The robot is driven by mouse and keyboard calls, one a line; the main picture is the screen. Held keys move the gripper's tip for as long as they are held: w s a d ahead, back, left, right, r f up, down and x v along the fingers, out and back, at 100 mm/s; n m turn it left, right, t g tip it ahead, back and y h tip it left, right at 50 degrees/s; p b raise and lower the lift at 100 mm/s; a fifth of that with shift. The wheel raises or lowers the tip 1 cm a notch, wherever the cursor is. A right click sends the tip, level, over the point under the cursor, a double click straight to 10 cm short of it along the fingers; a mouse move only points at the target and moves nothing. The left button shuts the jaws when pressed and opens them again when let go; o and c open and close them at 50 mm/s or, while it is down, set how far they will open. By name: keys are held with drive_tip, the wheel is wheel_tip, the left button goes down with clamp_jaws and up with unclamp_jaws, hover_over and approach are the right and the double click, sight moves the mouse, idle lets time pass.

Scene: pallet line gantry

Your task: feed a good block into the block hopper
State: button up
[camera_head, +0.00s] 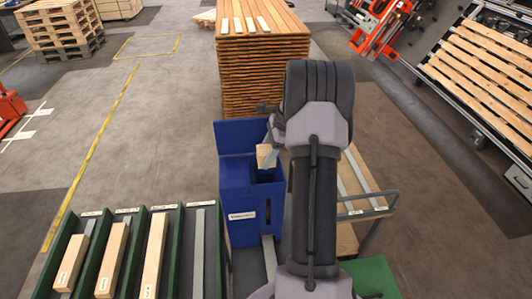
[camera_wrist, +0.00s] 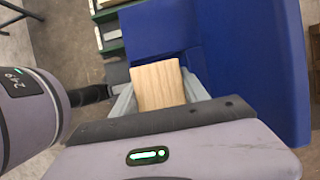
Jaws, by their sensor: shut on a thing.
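The block hopper (camera_head: 235,186) is a blue box with a tall back panel and a white label on its front. In the wrist view its blue wall (camera_wrist: 255,55) fills the upper right. My gripper (camera_head: 267,149) is shut on a pale wooden block (camera_head: 265,155), held at the hopper's open top. In the wrist view the block (camera_wrist: 157,85) sits between the two grey fingers of my gripper (camera_wrist: 158,92). The head view does not show whether the block touches the hopper. My arm hides part of the hopper's right side.
A green-walled rack (camera_head: 82,225) with long wooden pieces in its lanes stands at the lower left. A tall stack of planks (camera_head: 263,75) stands behind the hopper. A cart (camera_head: 347,238) stands close on the right.

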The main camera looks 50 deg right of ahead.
wheel_tip(320, 180, down, 7)
drive_tip(key=b, duration=0.4)
drive_tip(key=shift+b, duration=0.4)
drive_tip(key=shift+s+f+b, duration=0.15)
drive_tip(key=shift+f+b, duration=0.25)
idle(0.8)
drive_tip(key=o, duration=1.5)
drive_tip(key=p+v, duration=0.1)
drive_tip(key=v, duration=1.6)
drive_tip(key=shift+r, duration=0.15)
drive_tip(key=shift+d, duration=0.1)
